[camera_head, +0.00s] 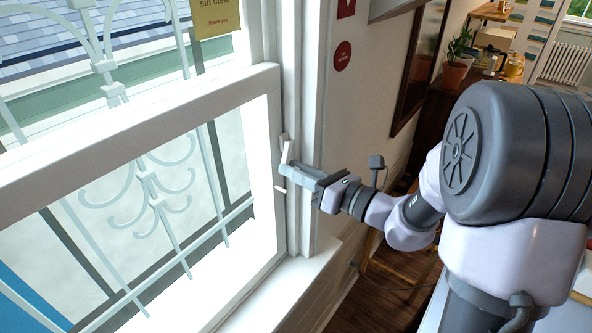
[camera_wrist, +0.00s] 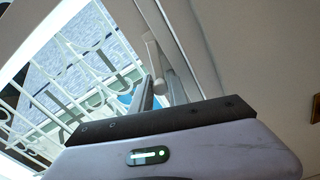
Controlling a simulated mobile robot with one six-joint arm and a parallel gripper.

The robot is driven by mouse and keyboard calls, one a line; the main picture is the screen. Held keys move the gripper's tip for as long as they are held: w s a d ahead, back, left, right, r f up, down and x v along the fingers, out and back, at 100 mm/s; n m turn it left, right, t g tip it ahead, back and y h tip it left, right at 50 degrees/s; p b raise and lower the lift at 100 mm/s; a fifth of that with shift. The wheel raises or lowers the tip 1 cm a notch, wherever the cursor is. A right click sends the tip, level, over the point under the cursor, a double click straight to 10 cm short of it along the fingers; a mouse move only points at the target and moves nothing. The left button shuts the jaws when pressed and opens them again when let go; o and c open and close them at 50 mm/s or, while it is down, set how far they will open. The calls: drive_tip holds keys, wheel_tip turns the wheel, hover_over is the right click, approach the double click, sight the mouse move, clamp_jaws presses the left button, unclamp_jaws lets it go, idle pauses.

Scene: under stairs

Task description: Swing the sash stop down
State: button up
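The sash stop is a small white lever (camera_head: 287,152) on the white window frame's right jamb, beside the sash. It also shows in the wrist view (camera_wrist: 152,52), upright with a slight tilt. My gripper (camera_head: 284,176) is at the lever's lower part, coming from the right. In the wrist view my two grey fingers (camera_wrist: 160,93) stand apart, with the lever's lower end between or just beyond them. I cannot tell whether either finger touches it. The fingers hide part of the lever in the head view.
The white sash (camera_head: 140,125) and a sill (camera_head: 285,290) lie left of and below my gripper. A metal grille (camera_head: 150,190) stands outside the glass. A yellow notice (camera_head: 216,18) hangs above. A plant (camera_head: 457,55) stands at the back right.

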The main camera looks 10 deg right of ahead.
clamp_jaws()
drive_tip(key=shift+w+d+f+n+b, duration=0.25)
drive_tip(key=shift+d+f+n+b, duration=0.15)
drive_tip(key=shift+n+b, duration=0.65)
drive_tip(key=shift+w+d+r+n+b, duration=0.25)
drive_tip(key=shift+n+b, duration=0.2)
drive_tip(key=shift+n, duration=0.3)
drive_tip(key=o, duration=0.7)
unclamp_jaws()
drive_tip(key=shift+s+a+r, duration=0.1)
